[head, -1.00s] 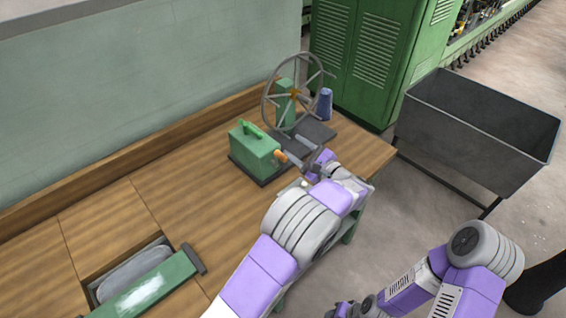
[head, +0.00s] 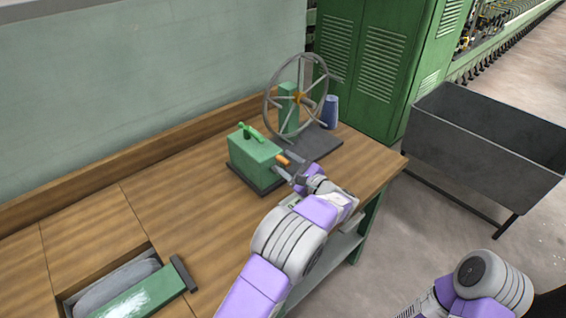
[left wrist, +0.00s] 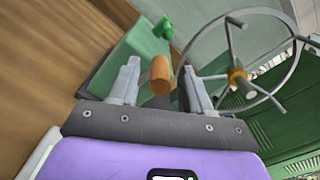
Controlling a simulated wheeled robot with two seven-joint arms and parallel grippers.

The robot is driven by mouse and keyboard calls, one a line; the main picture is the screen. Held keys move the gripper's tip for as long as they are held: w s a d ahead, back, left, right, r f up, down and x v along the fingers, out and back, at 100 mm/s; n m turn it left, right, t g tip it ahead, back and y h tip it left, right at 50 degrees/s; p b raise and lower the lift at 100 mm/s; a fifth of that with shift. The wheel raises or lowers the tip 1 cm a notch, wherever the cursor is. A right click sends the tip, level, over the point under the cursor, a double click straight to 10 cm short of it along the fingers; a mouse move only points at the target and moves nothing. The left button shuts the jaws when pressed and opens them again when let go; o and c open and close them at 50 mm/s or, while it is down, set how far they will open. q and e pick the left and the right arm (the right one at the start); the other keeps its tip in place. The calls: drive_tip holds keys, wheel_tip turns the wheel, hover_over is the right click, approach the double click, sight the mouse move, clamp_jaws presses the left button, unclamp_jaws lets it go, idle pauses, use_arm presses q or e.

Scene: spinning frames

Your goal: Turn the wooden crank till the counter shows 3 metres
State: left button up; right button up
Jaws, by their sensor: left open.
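The wooden crank handle (left wrist: 161,75) shows between the open fingers of my left gripper (left wrist: 160,88) in the left wrist view. In the head view its orange end (head: 283,159) shows at the right side of the green counter box (head: 253,160). My left gripper (head: 283,167) is open there, with its fingers close to the handle; I cannot tell whether they touch it. The spoked wheel (head: 297,96) stands upright behind the box. The counter's reading is not visible. My right arm shows at the lower right, but its gripper is out of view.
A green and grey device (head: 135,290) sits in the bench (head: 190,215) at the lower left. A dark metal bin (head: 480,150) stands to the right of the bench. The bench middle is clear.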

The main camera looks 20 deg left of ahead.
use_arm(q)
drive_tip(key=shift+x, duration=0.95)
drive_tip(key=shift+c, duration=0.5)
clamp_jaws()
